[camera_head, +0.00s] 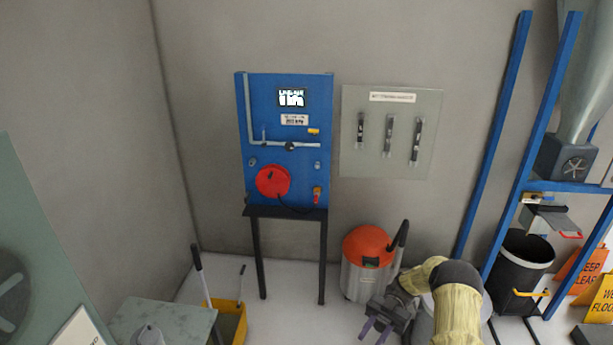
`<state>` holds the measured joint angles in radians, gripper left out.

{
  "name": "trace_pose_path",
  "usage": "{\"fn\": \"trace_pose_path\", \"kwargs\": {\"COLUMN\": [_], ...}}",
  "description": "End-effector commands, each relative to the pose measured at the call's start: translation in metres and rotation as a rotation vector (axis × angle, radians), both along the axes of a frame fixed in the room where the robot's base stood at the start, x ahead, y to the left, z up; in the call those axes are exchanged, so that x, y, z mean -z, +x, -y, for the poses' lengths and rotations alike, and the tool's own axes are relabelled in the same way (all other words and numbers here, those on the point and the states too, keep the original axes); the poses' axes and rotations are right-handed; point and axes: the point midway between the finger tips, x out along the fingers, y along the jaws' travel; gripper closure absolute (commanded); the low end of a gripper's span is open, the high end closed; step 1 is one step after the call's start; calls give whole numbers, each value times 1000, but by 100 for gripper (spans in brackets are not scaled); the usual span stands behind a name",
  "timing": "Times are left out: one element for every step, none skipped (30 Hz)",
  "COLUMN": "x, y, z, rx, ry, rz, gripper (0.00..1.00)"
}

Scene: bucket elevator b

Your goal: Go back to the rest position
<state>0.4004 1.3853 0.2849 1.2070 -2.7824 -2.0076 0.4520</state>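My gripper (375,331) shows at the bottom, right of centre, on the end of my arm with its yellowish sleeve. Its two purple-grey fingers point down and to the left with a gap between them, and nothing shows in the gap. In the picture it lies just below the orange-topped vacuum (367,246). I cannot tell how far it is from the vacuum or the floor.
A blue panel (262,105) with a red dial stands at the back wall beside a tool board (388,160). A black bucket (518,273) and orange signs (577,262) are at right. A grey table (165,317) and yellow bucket (229,312) are at lower left.

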Motion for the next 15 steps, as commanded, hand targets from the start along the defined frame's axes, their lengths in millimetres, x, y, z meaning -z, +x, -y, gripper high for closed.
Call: {"fn": "trace_pose_path", "kwargs": {"x": [-26,-33,-42,-50,-57,-66,-72,-78,-84,-88,-93,-96,-100,-103,-106], "y": [0,0,0,0,0,0,0,0,0,0,0,0,0,0,0], "z": [0,0,0,0,0,0,0,0,0,0,0,0,0,0,0], "rx": [0,0,0,0,0,0,0,0,0,0,0,0,0,0,0], "ry": [0,0,0,0,0,0,0,0,1,0,0,1,0,0,1], "rz": [0,0,0,0,0,0,0,0,-1,0,0,-1,0,0,-1], "gripper": [70,70,70,70,70,70,70,70,70,70,70,70,70,70,70]}}
